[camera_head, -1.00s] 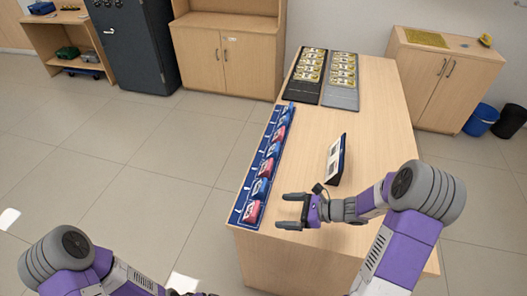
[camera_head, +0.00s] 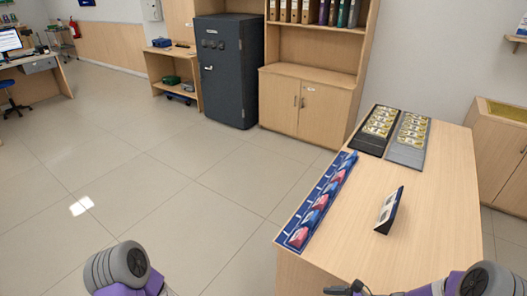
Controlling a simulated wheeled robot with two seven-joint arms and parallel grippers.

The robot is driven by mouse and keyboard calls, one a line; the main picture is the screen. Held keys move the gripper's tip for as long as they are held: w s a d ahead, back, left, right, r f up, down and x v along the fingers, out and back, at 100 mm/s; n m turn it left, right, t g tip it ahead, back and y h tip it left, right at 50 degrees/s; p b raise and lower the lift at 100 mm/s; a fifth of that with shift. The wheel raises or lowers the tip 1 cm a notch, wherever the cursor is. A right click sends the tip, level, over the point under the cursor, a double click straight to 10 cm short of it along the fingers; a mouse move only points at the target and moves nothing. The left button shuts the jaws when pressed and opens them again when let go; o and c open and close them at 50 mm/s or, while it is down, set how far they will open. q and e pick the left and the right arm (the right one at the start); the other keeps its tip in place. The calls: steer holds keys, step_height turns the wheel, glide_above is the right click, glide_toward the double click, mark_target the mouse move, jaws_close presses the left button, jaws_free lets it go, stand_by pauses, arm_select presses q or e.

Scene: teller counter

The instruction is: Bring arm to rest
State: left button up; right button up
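My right gripper (camera_head: 346,289) is at the bottom edge of the head view, over the near end of the wooden counter (camera_head: 430,215). It is partly cut off, and I see nothing held in the part that shows. Its arm comes in from the lower right. My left arm shows only as a grey and purple link at the lower left, beside the counter and over the floor. My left gripper is out of the picture.
A blue strip (camera_head: 287,239) with several red and blue packets lies along the counter's left edge. A tilted dark display (camera_head: 390,210) stands mid-counter. Black (camera_head: 369,144) and grey (camera_head: 406,155) trays of banknotes lie at the back. The floor left of the counter is clear.

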steer(key=s+a+f+n+g+h, duration=0.1)
steer(key=s+a+f+n+h, duration=0.2)
steer(key=n, duration=0.6)
steer(key=s+a+f+n+g+h+p, duration=0.1)
steer(key=s+a+f+n+g+h, duration=0.1)
steer(key=s+a+f+n, duration=0.4)
step_height(320, 180, down, 5)
steer(key=s+n+h, duration=0.1)
steer(key=s+n, duration=0.1)
steer(key=n, duration=0.2)
steer(key=shift+a+r+g, duration=0.2)
steer(key=shift+g, duration=0.1)
steer(key=shift+s, duration=0.1)
